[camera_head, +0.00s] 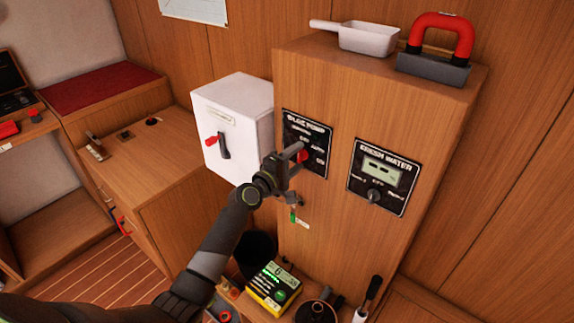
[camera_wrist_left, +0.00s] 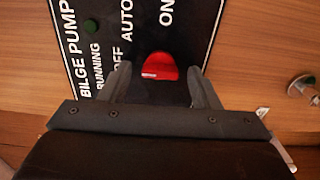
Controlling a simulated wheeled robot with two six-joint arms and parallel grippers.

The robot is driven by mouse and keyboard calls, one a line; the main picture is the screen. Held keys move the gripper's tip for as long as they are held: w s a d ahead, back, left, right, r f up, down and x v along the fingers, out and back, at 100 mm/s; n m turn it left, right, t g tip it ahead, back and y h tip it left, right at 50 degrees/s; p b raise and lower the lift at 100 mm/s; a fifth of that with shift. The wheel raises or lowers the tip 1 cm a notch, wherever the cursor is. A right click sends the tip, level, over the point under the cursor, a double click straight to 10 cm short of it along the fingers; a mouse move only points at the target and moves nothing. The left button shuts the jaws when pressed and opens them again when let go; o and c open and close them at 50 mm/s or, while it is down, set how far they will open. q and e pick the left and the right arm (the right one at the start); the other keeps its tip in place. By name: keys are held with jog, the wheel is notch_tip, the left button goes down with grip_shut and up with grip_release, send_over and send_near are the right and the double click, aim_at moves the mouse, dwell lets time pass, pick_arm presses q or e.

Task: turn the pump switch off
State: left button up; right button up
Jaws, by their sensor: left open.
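The bilge pump panel (camera_head: 309,134) is a black plate on the front of the wooden cabinet, with labels reading OFF, AUTO and ON. Its red switch knob (camera_head: 303,156) is partly hidden by my left gripper (camera_head: 290,160) in the head view. In the left wrist view the red knob (camera_wrist_left: 159,67) shows between the two open fingers of my left gripper (camera_wrist_left: 160,85), with a gap on each side. A pale mark shows on the knob; I cannot tell which label it points to. My right gripper is not in view.
A fresh water panel (camera_head: 384,177) with a display and dark knob is to the right. A white box (camera_head: 230,125) with a red-tipped handle stands left. A small valve tap (camera_head: 295,200) sticks out below the panel. A scoop (camera_head: 367,38) and red-handled tool (camera_head: 437,50) lie on top.

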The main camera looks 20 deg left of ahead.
pick_arm(q)
jog(key=v, duration=1.7)
jog(key=shift+s+b, duration=0.15)
jog(key=shift+b, duration=0.25)
jog(key=shift+a, duration=0.1)
jog(key=s+a+f+m+g+y, duration=0.1)
jog(key=a+f+g+y, duration=0.15)
jog(key=f, duration=0.85)
jog(key=s+a+f+m+g+y, duration=0.1)
jog(key=s+a+f+g+y, duration=0.15)
jog(key=f, duration=0.75)
jog(key=s+a+f+m+g+y, duration=0.1)
jog(key=s+a+f+m+g, duration=0.1)
jog(key=s+f, duration=0.45)
jog(key=s+a+f+m+g+y, duration=0.1)
jog(key=s+f, duration=0.2)
jog(key=f, duration=0.7)
jog(key=s+d+f+m+g, duration=0.1)
jog(key=s+f+m+g, duration=0.1)
jog(key=s+f, duration=0.4)
jog(key=s+d+f+m+g, duration=0.1)
jog(key=s+f+m+g, duration=0.2)
jog(key=s, duration=1.3)
jog(key=s+d+f+m+g, duration=0.1)
jog(key=s+f+m+g, duration=0.1)
jog(key=s+f, duration=0.6)
jog(key=s+m, duration=0.1)
jog(key=s, duration=0.1)
jog(key=shift+s+d+f+m+g, duration=0.4)
jog(key=shift+c, duration=0.5)
